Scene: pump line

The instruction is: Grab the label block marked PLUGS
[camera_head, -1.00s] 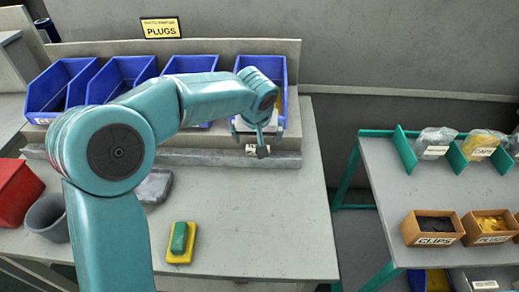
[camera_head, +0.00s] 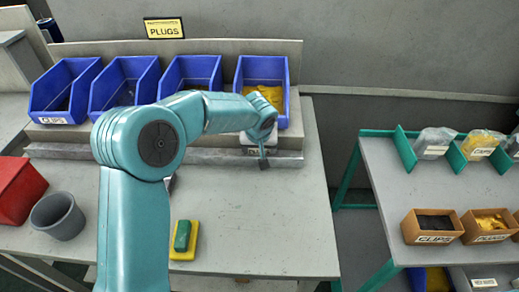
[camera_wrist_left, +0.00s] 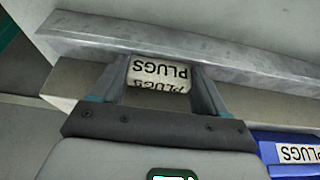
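The PLUGS label block (camera_wrist_left: 158,72) is pale with black lettering on two faces, upside down in the left wrist view. My left gripper (camera_wrist_left: 160,82) has one finger on each side of it, with no clear gap at either side, so it looks shut on the block. In the head view my left gripper (camera_head: 263,158) is at the front rail below the rightmost blue bin, and my gripper partly hides the block. Whether the block touches the rail cannot be told. My right gripper is not in view.
Several blue bins (camera_head: 62,90) stand on the ledge, the rightmost (camera_head: 262,70) with yellow parts. A metal rail (camera_head: 210,156) runs below. A green and yellow sponge (camera_head: 184,240), a grey cup (camera_head: 58,215) and a red bin (camera_head: 17,188) are on the bench. A side table (camera_head: 385,185) holds boxes.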

